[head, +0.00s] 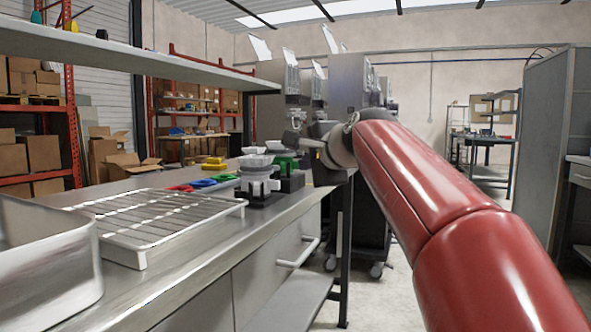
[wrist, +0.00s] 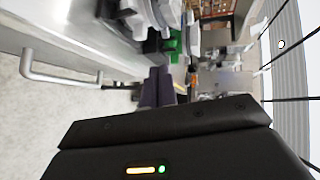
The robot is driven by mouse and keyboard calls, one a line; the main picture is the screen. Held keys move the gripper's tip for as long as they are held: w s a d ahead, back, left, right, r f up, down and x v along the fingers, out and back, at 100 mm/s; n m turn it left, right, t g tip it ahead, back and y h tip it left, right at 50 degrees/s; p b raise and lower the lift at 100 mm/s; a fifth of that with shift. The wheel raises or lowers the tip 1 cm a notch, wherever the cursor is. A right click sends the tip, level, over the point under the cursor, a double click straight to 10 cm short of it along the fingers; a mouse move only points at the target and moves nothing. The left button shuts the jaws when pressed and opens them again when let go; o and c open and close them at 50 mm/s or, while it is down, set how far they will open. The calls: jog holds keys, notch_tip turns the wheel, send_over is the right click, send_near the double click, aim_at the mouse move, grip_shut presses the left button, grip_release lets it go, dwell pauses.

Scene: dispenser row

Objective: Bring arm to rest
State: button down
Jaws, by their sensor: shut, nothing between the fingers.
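My red arm reaches forward from the lower right of the head view to a grey wrist beside the right edge of the steel counter (head: 150,290). My gripper (wrist: 158,86) shows in the wrist view as two dark fingers close together above its black body. It is shut and empty. In the head view the gripper end is small and partly hidden by the wrist, near the counter's far part. The fingers appear apart from the counter and its handle (wrist: 62,80).
A wire rack (head: 160,215) and a metal pan (head: 45,262) stand on the near counter. Grey dispenser parts (head: 258,185) and red, blue, green and yellow pieces (head: 215,163) lie farther back. A shelf (head: 130,55) hangs above.

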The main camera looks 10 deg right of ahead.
jog(key=s+a+f+n+g+h+p, duration=0.1)
jog(key=s+f+n+g, duration=0.3)
jog(key=s+f+n, duration=0.4)
jog(key=s+a+f+n+g+h+p, duration=0.1)
jog(key=s+f+n+g, duration=0.3)
jog(key=s+f, duration=1.9)
notch_tip(320, 180, down, 2)
jog(key=n+p, duration=0.1)
jog(key=n, duration=0.2)
jog(key=shift+a+n+g+h, duration=0.25)
jog(key=shift+n+g+h, duration=0.15)
